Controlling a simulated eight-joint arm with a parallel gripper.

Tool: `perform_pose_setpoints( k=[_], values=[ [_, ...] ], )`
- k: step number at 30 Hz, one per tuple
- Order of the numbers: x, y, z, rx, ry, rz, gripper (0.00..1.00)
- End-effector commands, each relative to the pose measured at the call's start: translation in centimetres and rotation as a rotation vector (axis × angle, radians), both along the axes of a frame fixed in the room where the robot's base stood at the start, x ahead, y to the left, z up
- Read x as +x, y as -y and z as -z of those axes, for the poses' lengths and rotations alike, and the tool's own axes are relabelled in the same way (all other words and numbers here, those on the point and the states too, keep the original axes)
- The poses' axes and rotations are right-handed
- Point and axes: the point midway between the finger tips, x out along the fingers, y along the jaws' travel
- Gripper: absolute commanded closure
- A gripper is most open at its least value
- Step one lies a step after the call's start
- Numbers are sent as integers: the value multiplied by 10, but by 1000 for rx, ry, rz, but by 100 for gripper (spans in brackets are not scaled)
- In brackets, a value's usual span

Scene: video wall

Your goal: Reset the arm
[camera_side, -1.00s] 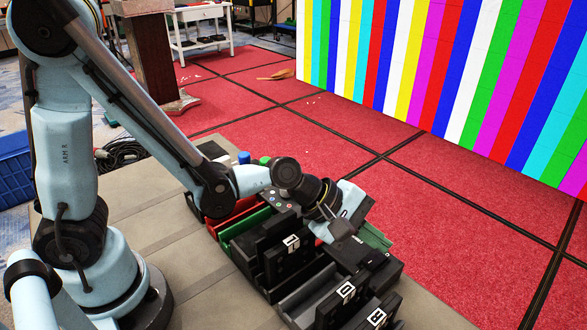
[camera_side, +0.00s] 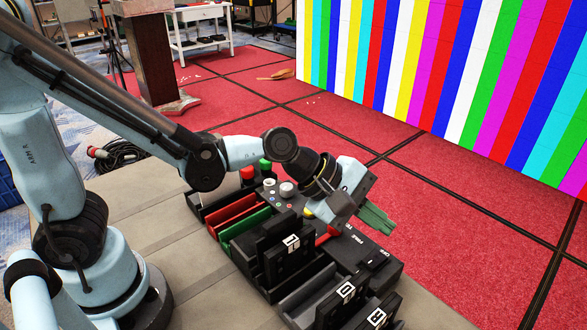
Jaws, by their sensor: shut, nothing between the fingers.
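My gripper (camera_side: 378,219) is on the right side of my pale blue arm, with its green fingers together and nothing between them. It hangs above and beyond the black control console (camera_side: 362,254), over the edge of the red carpet in this view. The fingers look clear of the console. My arm reaches across from the left, bent at the elbow, and its upper part is cut off by the picture edge.
Below my arm stand a red bin (camera_side: 232,213), a green bin (camera_side: 247,229) and several black labelled modules (camera_side: 290,252) in trays. Round knobs (camera_side: 287,189) and a red part (camera_side: 328,234) are close under my wrist. The striped video wall (camera_side: 470,80) stands behind open red carpet (camera_side: 440,215).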

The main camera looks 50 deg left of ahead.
Motion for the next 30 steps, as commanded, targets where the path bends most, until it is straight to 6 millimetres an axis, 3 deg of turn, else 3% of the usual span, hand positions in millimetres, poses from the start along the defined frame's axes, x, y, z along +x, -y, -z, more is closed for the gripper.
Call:
perform_pose_setpoints(
  k=[4,7,14,21,25,30],
  values=[
    [0,-5,-1,24,16,10,100],
    [-2,-20,-4,116,76,54,100],
    [-19,-93,-14,564,296,294,100],
    [-51,-167,-18,1042,415,634,100],
    [-66,-192,-18,1209,429,789,100],
    [-76,-207,-17,1308,430,898,100]
  ],
)
